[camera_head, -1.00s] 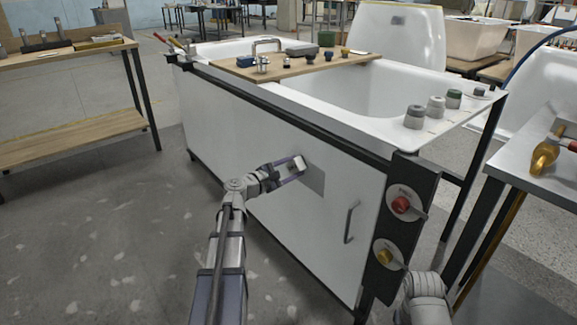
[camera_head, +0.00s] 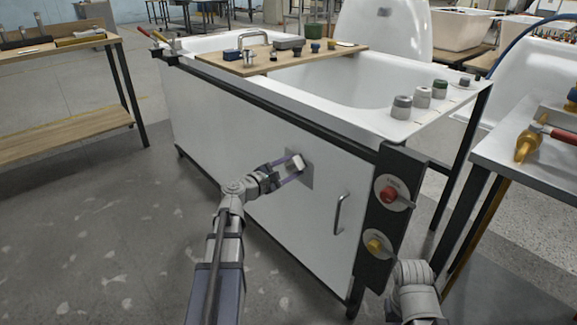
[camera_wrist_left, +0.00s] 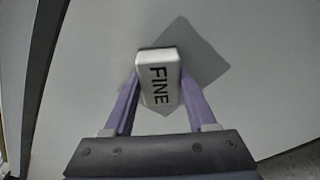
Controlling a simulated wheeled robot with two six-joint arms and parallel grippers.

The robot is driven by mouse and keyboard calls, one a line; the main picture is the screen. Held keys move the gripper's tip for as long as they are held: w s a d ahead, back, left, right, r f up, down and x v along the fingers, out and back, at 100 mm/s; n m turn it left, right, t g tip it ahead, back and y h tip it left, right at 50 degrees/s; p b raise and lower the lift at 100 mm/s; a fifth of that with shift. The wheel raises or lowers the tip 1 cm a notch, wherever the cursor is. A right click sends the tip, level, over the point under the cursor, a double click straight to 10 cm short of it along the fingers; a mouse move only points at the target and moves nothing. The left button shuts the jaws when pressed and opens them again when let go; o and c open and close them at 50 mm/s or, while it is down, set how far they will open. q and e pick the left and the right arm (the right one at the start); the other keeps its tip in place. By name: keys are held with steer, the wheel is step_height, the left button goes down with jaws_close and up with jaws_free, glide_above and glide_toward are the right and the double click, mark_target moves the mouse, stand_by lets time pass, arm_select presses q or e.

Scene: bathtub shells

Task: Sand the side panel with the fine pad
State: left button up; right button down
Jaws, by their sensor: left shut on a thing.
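The fine pad (camera_wrist_left: 158,72) is a small white block with a dark underside and the word FINE on it. My left gripper (camera_head: 292,167) is shut on it, with one purple finger on each side in the left wrist view. The side panel (camera_head: 218,130) is the large white upright face of the tub stand. A darker grey patch (camera_head: 304,178) shows on the panel, and the pad overlaps it in the head view. In the wrist view the patch (camera_wrist_left: 206,62) lies behind and right of the pad. I cannot tell whether the pad touches the panel. My right gripper is not visible.
A handle (camera_head: 339,213) and a dark strip with a red knob (camera_head: 389,194) and a yellow knob (camera_head: 375,244) are at the panel's right end. A metal table (camera_head: 500,160) stands at right, a wooden bench (camera_head: 60,136) at left. The floor in front is open.

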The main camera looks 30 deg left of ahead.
mark_target(307, 168)
arm_select(q)
steer(key=shift+d, duration=0.2)
steer(key=shift+s+d, duration=0.4)
steer(key=shift+d, duration=0.35)
steer(key=shift+s+d, duration=0.4)
steer(key=shift+d, duration=0.35)
steer(key=v, duration=0.6)
steer(key=shift+a+f, duration=0.25)
steer(key=shift+a, duration=0.1)
steer(key=v, duration=0.2)
steer(key=shift+s+a+f, duration=0.1)
steer(key=shift+s+a, duration=0.15)
steer(key=shift+s, duration=0.1)
